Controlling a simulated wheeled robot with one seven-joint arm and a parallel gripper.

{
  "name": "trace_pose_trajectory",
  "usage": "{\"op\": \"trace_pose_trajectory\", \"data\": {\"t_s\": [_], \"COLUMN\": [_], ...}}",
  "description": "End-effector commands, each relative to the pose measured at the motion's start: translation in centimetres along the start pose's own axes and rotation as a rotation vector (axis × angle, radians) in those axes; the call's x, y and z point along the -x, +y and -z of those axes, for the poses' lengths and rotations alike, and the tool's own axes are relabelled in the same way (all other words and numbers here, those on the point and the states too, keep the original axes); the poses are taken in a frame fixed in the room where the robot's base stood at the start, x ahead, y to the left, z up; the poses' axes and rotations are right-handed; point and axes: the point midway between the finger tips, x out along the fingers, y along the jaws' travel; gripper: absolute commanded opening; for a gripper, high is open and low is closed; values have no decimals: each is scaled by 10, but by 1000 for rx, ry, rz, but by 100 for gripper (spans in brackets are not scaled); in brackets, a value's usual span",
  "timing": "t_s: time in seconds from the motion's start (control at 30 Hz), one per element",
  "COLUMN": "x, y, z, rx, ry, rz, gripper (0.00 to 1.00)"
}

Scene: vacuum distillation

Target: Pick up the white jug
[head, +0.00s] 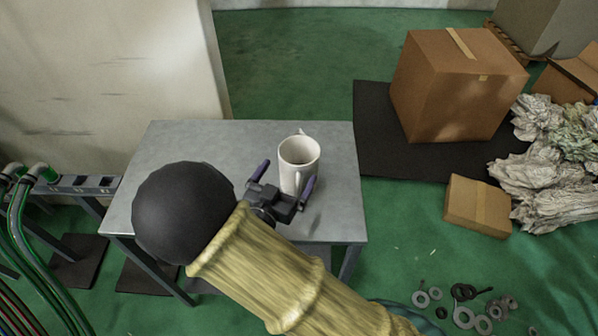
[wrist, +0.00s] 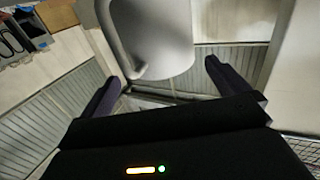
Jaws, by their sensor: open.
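The white jug (head: 300,153) stands upright on a grey metal table (head: 185,143), near its right side. No finger visibly grips the jug. Its lower part is partly hidden by my gripper in the head view.
A pale wall block (head: 120,70) rises behind the table's left side. A large cardboard box (head: 455,85) sits on a black mat (head: 375,130) at the right, with a smaller box (head: 478,205) nearby. Metal rings (head: 463,317) lie on the green floor. The table's left part is clear.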

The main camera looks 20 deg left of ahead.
Motion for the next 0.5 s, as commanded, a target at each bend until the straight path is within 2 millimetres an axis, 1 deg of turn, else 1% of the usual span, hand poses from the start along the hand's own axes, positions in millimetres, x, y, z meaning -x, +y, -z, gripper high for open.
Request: {"op": "trace_pose_trajectory", "data": {"t_s": [0.13, 0.4, 0.5], "x": [-7, -45, -52], "y": [0, -1, -2], "z": [0, -3, -3], "rx": [0, 0, -1], "ry": [1, 1, 1], "rz": [-2, -2, -1], "gripper": [100, 100, 100]}}
